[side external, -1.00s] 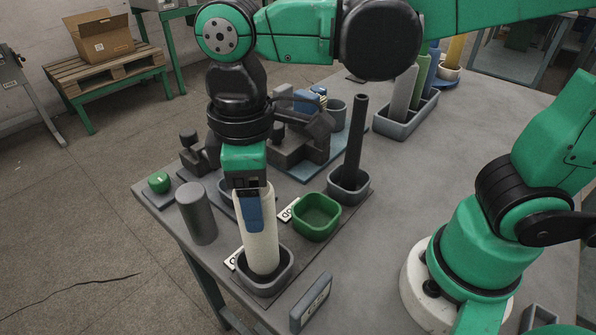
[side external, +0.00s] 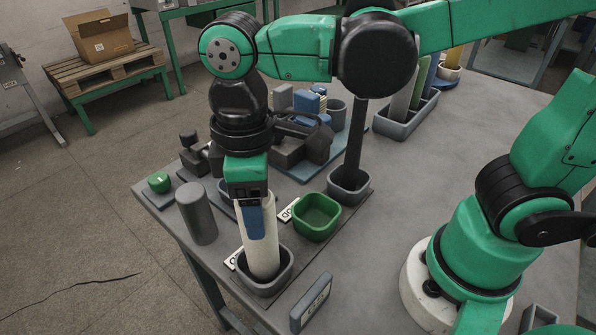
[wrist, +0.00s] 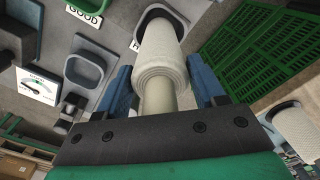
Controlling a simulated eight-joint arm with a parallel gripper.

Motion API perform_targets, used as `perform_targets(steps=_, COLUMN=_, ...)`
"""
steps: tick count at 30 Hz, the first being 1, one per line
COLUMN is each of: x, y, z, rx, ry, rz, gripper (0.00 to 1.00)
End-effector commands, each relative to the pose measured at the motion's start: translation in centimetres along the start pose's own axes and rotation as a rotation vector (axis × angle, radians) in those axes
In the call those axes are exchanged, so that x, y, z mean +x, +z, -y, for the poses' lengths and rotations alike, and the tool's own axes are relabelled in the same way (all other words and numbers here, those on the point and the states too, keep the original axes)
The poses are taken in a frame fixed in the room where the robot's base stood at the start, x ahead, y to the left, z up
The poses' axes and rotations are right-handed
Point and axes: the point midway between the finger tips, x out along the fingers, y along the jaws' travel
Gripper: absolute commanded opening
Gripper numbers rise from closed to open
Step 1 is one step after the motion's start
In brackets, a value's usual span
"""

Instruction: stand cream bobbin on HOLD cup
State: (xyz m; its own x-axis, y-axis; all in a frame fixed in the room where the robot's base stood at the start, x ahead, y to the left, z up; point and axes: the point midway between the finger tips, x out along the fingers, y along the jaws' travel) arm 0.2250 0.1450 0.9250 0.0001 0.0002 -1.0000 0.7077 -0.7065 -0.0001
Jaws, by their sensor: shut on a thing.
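The cream bobbin (side external: 263,251) stands nearly upright, with its lower end inside the front grey cup (side external: 287,279). My gripper (side external: 257,228) is shut on the bobbin's upper part from above. In the wrist view the blue fingers of my gripper (wrist: 163,88) lie on either side of the cream bobbin (wrist: 160,50). The bobbin's far end overlaps the grey cup (wrist: 153,14), beside a label whose visible letter looks like H. Whether the bobbin touches the cup's floor is hidden.
A green cup (side external: 318,214) stands close behind, with a dark tube (side external: 354,145) in another grey cup beyond it. A grey cylinder (side external: 197,213) is close on the left. A small sign (side external: 312,304) stands in front. The table's right middle is clear.

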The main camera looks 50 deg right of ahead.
Motion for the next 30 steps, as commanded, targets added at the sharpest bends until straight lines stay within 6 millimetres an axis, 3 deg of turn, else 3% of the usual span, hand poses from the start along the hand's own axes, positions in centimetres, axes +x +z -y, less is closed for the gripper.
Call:
perform_targets(steps=5, x=0.0, y=0.0, z=0.0, rx=0.0, ry=0.0, rz=0.0, gripper=0.16)
perform_targets(steps=6, x=0.0, y=0.0, z=0.0, rx=0.0, ry=0.0, rz=0.0, gripper=0.65)
perform_targets(steps=10, x=0.0, y=0.0, z=0.0, rx=0.0, ry=0.0, rz=0.0, gripper=0.99)
perform_targets(steps=20, x=-0.2, y=0.0, z=0.0, rx=0.0, ry=0.0, rz=0.0, gripper=0.99)
perform_targets(steps=30, x=-4.0, y=0.0, z=0.0, rx=0.0, ry=0.0, rz=0.0, gripper=0.99)
